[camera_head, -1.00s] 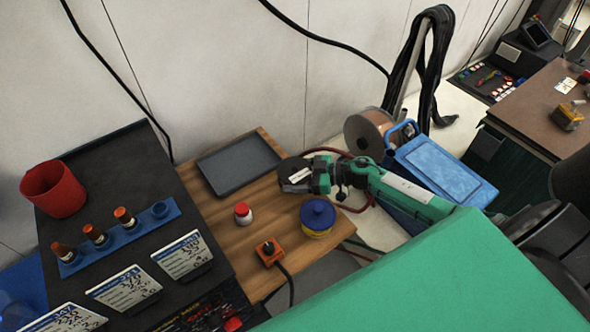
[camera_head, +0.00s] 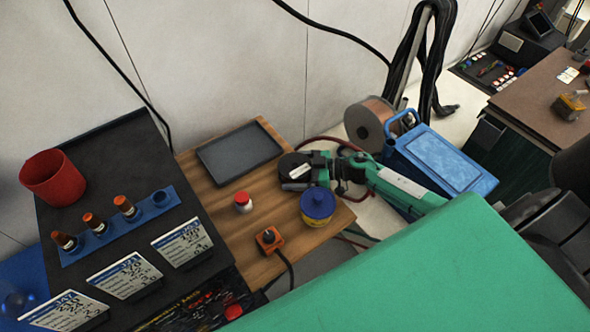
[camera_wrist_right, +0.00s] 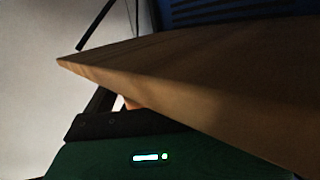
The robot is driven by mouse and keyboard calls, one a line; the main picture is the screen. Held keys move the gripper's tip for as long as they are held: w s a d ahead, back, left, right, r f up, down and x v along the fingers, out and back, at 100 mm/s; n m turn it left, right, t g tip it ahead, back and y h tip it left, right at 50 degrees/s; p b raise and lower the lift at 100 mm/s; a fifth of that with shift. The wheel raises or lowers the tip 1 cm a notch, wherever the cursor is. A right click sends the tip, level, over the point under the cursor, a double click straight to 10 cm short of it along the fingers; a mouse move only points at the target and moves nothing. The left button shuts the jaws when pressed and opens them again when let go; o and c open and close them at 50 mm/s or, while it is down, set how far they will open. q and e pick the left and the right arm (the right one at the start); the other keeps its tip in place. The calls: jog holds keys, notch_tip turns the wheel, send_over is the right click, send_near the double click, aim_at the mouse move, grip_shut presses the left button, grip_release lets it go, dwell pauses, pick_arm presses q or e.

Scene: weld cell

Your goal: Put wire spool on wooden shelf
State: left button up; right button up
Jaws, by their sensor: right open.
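The wire spool (camera_head: 370,125) is copper-coloured with a round centre hole. It stands upright behind the blue box, right of the shelf in the head view. The wooden shelf (camera_head: 221,214) is a brown board against the wall. My right gripper (camera_head: 295,171) is dark with a white label, above the shelf's right part, between the tray and the blue-lidded jar. It is open and apart from the spool; its fingertips are hard to make out. In the right wrist view the shelf's edge (camera_wrist_right: 190,85) runs close across the picture; no spool shows there. My left gripper is not in view.
The shelf holds a grey tray (camera_head: 239,153), a red-capped bottle (camera_head: 243,203), a blue-lidded jar (camera_head: 317,207) and an orange switch box (camera_head: 269,241). A blue box (camera_head: 441,161) stands right. Cables hang near the spool. Bare wood shows between the items.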

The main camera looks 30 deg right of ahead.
jog(key=shift+s+d+r, duration=0.1)
jog(key=shift+s+d, duration=0.05)
jog(key=shift+d, duration=0.1)
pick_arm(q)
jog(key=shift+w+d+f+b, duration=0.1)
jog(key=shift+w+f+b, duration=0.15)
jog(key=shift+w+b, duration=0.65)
pick_arm(e)
jog(key=v, duration=1.1)
jog(key=shift+d+r, duration=0.15)
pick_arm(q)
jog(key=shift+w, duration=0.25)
pick_arm(e)
jog(key=shift+s, duration=0.1)
